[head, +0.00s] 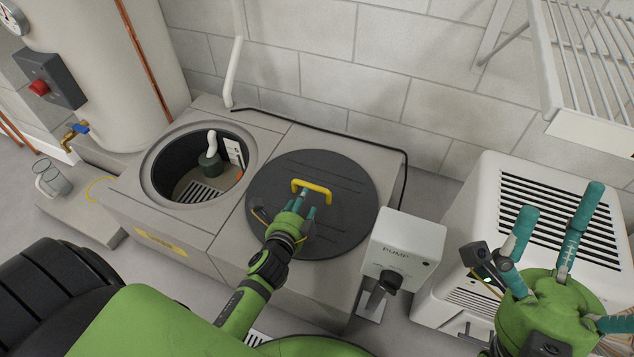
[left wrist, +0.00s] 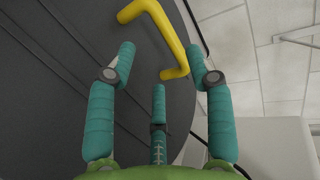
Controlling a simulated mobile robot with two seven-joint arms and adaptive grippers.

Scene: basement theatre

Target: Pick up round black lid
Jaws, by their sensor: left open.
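The round black lid (head: 347,225) lies flat on the grey box, beside an open round hole. A yellow handle (head: 317,187) stands on top of it. My left gripper (head: 305,201) is over the lid, close to the handle. In the left wrist view, my left gripper (left wrist: 163,72) is open, its teal fingers spread towards the yellow handle (left wrist: 160,30), with the black lid (left wrist: 50,80) behind. I cannot tell whether a fingertip touches the handle. My right gripper (head: 548,225) is open and empty, its fingers spread, at the right in the head view.
The open pit (head: 178,163) left of the lid holds a small pump (head: 210,160). A pump switch box (head: 402,245) stands at the lid's right, before a white vented unit (head: 490,180). A wire shelf (head: 585,60) hangs upper right. A black cable runs along the wall behind.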

